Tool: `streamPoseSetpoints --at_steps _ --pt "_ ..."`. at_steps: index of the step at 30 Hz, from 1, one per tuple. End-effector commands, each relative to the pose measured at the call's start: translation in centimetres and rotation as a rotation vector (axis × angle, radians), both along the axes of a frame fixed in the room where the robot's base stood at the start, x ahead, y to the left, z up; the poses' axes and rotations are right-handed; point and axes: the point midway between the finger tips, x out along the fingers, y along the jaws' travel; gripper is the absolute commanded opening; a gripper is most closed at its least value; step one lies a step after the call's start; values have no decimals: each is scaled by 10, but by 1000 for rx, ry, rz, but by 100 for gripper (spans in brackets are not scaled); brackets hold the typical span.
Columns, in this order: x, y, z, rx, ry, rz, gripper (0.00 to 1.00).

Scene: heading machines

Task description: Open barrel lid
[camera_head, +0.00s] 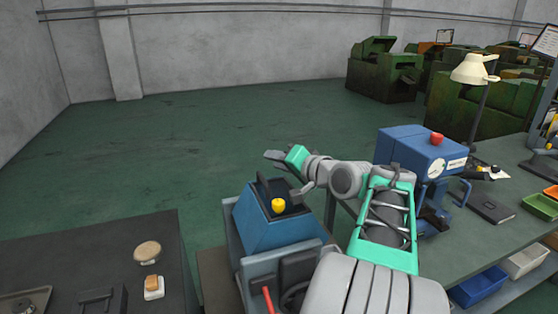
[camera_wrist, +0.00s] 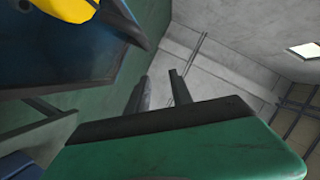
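A blue machine (camera_head: 268,228) with a dark top and a yellow knob-like part (camera_head: 278,205) stands left of my arm in the head view. A dark upright piece stands at its back edge. I cannot tell which part is the barrel lid. My gripper (camera_head: 274,160) is above and just behind the machine's top, pointing left. In the wrist view, the two grey fingers (camera_wrist: 160,88) stand apart with nothing between them. The blue machine (camera_wrist: 60,60) and its yellow part (camera_wrist: 22,14) fill the upper left there, beside the fingers. No contact shows.
A dark cabinet (camera_head: 60,252) with small items on top is at the left front. A workbench (camera_head: 425,262) on the right carries a blue machine with a red knob (camera_head: 437,139), a lamp (camera_head: 475,70) and coloured bins. Green machines (camera_head: 382,75) stand far back. The green floor behind is clear.

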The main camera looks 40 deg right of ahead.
Motion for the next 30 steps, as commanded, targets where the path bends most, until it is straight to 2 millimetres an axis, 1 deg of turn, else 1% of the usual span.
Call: streamPoseSetpoints --at_steps 8,10,14,18,21,24,30 --pt "0 0 0 0 0 0 33" --pt "-3 -1 0 0 0 -2 33" --pt "-22 -3 4 -3 -1 -5 33" --pt "-52 -5 11 -4 0 -7 33" --pt "-68 -6 15 0 -1 -6 33" --pt "-76 -5 17 0 0 -3 33" --pt "-77 -4 18 0 1 1 33"
